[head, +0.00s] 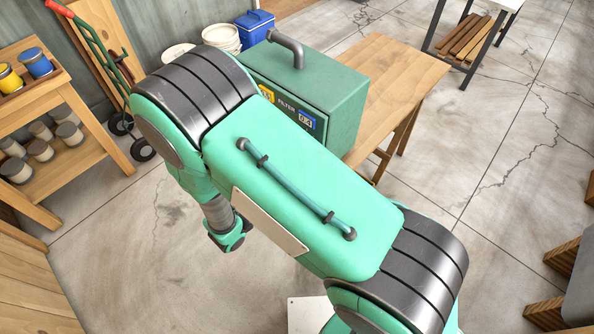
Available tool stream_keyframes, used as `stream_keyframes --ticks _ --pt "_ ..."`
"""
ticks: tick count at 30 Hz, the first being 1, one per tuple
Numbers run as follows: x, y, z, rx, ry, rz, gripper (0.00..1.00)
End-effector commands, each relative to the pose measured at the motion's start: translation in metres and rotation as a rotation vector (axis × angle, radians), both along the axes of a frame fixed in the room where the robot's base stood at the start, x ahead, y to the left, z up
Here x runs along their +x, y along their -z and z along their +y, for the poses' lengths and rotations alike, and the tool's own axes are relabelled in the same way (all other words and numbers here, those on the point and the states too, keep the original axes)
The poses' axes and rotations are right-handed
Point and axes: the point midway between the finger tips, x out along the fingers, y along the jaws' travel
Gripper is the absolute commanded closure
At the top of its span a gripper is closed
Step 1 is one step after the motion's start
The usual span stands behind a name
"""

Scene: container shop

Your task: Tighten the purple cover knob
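The purple cover knob is not visible. A green metal box (328,72) labelled "FILTER" stands on a wooden table, with a bent grey pipe on its top. Its front carries a yellow label and a blue label. My arm crosses the middle of the view and hides much of that front. The lower part of my arm hangs down to the left of the box, above the floor. No gripper fingers can be made out.
The wooden table (405,85) has bare top to the right of the box. A wooden shelf (62,82) with cans stands at left, beside a green hand truck (97,45). White buckets (222,38) and a blue cooler (256,27) stand behind. The concrete floor at right is largely clear.

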Motion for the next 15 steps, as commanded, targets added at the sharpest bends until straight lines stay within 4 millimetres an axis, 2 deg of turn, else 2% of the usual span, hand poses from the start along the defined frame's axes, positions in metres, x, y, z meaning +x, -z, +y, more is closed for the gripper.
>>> stream_keyframes --ticks 14,15 --pt "-0.0016 -0.0019 -0.0023 0.013 0.005 -0.020 0.91" --pt "-0.0016 -0.0018 -0.0023 0.013 0.005 -0.019 0.61"
